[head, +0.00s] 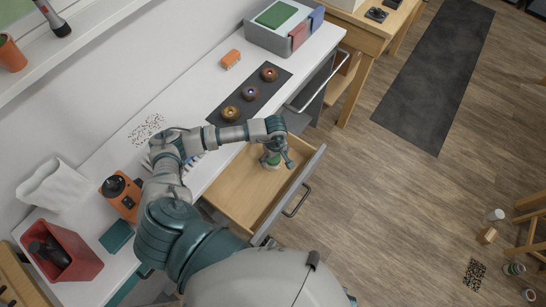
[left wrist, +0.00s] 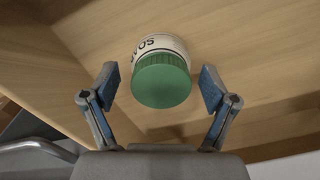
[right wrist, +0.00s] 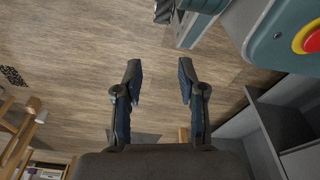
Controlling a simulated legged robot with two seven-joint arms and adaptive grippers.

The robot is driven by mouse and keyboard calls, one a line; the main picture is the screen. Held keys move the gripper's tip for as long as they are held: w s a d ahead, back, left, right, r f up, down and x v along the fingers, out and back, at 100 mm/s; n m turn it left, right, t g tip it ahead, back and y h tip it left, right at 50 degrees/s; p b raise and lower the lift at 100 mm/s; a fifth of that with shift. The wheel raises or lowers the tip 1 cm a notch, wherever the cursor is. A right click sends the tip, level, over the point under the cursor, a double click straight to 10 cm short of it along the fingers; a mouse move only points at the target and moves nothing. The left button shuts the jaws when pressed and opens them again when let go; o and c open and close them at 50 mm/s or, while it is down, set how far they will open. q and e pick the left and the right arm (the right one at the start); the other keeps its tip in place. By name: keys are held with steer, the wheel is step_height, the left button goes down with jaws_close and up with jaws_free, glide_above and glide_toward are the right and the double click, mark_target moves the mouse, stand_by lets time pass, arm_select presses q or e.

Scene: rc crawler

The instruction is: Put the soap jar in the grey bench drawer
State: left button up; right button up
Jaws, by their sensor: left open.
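The soap jar, white with a green ribbed lid (left wrist: 162,80), is inside the open grey bench drawer (head: 238,190), on its wooden floor. In the head view the jar (head: 269,162) shows partly under my left gripper (head: 274,158). In the left wrist view my left gripper (left wrist: 160,92) is open, its fingers to either side of the lid with gaps on both sides. The lid faces the camera and part of the "SOAP" label shows behind it. My right gripper (right wrist: 157,82) is open and empty, with the wooden floor beyond it.
The drawer is pulled out, its grey front and handle (head: 297,202) toward the room. The white bench top (head: 197,98) holds a dark mat with several round things, an orange block (head: 230,59), an orange machine (head: 120,197) and a red bin (head: 75,262). The floor beyond is mostly clear.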

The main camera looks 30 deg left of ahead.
arm_select(q)
step_height(320, 180, up, 12)
stand_by(0.4)
steer(key=shift+a, duration=0.1)
